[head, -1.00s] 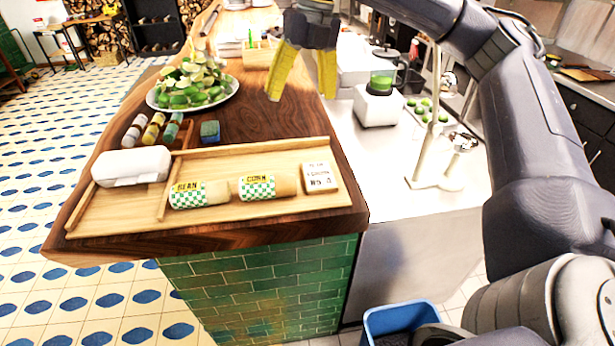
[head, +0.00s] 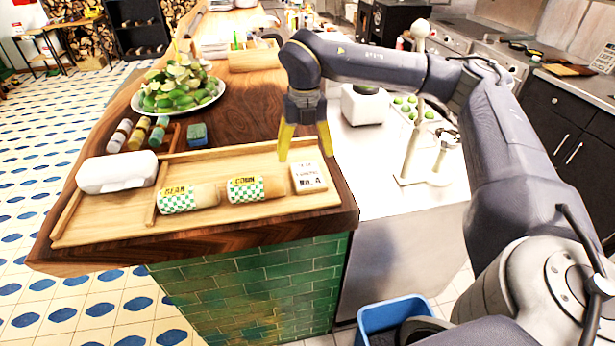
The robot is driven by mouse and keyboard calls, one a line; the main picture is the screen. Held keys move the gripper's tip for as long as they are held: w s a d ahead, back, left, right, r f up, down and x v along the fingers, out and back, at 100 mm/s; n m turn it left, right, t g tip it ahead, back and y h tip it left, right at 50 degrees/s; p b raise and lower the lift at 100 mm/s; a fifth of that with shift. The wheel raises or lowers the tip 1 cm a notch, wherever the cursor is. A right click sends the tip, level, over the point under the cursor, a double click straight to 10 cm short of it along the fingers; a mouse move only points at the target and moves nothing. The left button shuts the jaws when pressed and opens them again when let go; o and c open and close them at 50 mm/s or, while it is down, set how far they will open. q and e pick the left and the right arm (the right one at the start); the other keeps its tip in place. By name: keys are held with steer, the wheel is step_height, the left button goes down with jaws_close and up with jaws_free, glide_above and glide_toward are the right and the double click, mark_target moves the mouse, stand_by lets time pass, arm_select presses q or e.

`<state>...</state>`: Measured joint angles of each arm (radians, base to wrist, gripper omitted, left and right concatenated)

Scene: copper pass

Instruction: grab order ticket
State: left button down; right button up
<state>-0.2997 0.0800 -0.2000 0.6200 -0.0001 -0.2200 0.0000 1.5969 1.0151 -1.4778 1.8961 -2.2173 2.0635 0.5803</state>
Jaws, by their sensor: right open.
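The order ticket (head: 308,178) is a small white card with dark print, lying at the right end of the wooden tray (head: 110,229). My right gripper (head: 305,157) has yellow fingers spread apart and pointing down, just above and behind the ticket. It is open and empty, with one fingertip near the ticket's back left corner. Whether a fingertip touches the ticket or tray I cannot tell. My left gripper is not in view.
Two wrapped rolls, labelled BEAN (head: 187,197) and CORN (head: 254,189), lie left of the ticket. A white box (head: 117,172) sits at the tray's left. Bottles (head: 138,133), a sponge (head: 197,134) and a plate of limes (head: 180,95) stand behind. A blue bin (head: 393,314) is below.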

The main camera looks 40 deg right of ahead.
mark_target(306, 171)
steer(key=shift+s+f, duration=0.15)
steer(key=shift+f, duration=1.45)
steer(key=shift+s+f, duration=0.1)
steer(key=shift+f, duration=1.5)
steer(key=c, duration=0.9)
steer(key=shift+r, duration=0.1)
steer(key=shift+c, duration=0.2)
